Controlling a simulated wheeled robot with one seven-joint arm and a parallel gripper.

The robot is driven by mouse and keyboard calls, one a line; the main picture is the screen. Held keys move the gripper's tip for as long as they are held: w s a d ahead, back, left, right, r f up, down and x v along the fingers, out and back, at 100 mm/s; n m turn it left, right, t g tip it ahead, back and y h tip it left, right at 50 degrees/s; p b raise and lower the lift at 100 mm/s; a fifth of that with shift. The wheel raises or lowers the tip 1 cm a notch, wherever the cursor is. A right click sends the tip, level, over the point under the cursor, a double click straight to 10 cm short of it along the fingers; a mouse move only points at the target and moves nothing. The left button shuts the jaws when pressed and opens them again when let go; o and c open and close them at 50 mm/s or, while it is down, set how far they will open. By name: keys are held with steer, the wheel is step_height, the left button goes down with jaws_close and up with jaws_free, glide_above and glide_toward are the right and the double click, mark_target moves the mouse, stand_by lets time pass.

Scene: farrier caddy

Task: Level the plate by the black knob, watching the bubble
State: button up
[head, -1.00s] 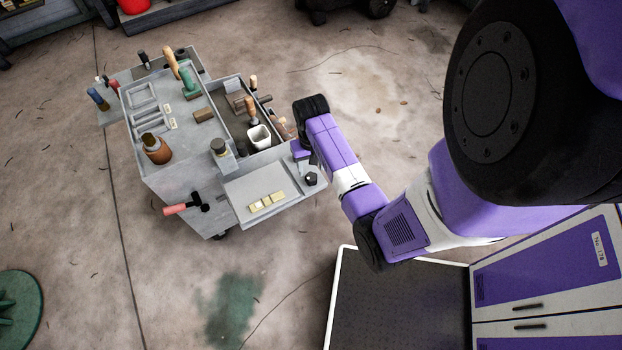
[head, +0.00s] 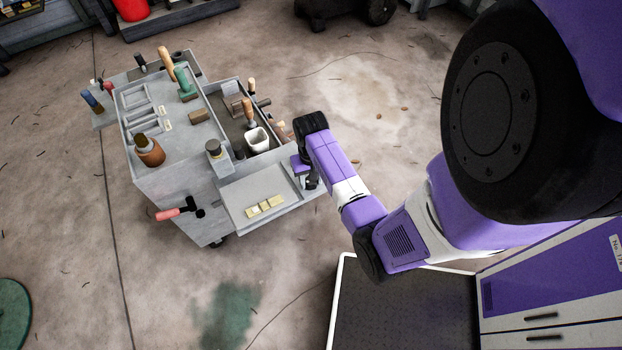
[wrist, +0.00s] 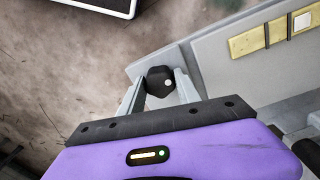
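The black knob (wrist: 158,80) with a pale dot on top stands at the plate's edge. My gripper (wrist: 160,88) has one grey finger on each side of it. The fingertips are very close to the knob; whether they press on it I cannot tell. The light grey plate (head: 245,190) juts out from the caddy's near side. A brass level strip (head: 264,206) lies on it and also shows in the wrist view (wrist: 248,43). A pale square shows on the strip; the bubble is too small to read.
The grey caddy (head: 165,190) carries a brown bottle (head: 149,152), a white cup (head: 257,139) and several handled tools. A red-handled hammer (head: 175,212) sticks out of its side. Clear concrete floor lies left of and below the plate.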

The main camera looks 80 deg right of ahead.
jaws_close()
steer(key=shift+r+m+p, duration=0.15)
steer(key=shift+m+p, duration=0.55)
steer(key=shift+m, duration=0.5)
steer(key=shift+f+m, duration=0.2)
steer(key=shift+m, duration=1)
steer(key=shift+p, duration=0.3)
steer(key=shift+r+m+p, duration=0.1)
steer(key=shift+m+p, duration=0.35)
steer(key=shift+m, duration=0.55)
steer(key=shift+f+m+p, duration=0.2)
steer(key=shift+m+p, duration=0.1)
steer(key=shift+m, duration=1.1)
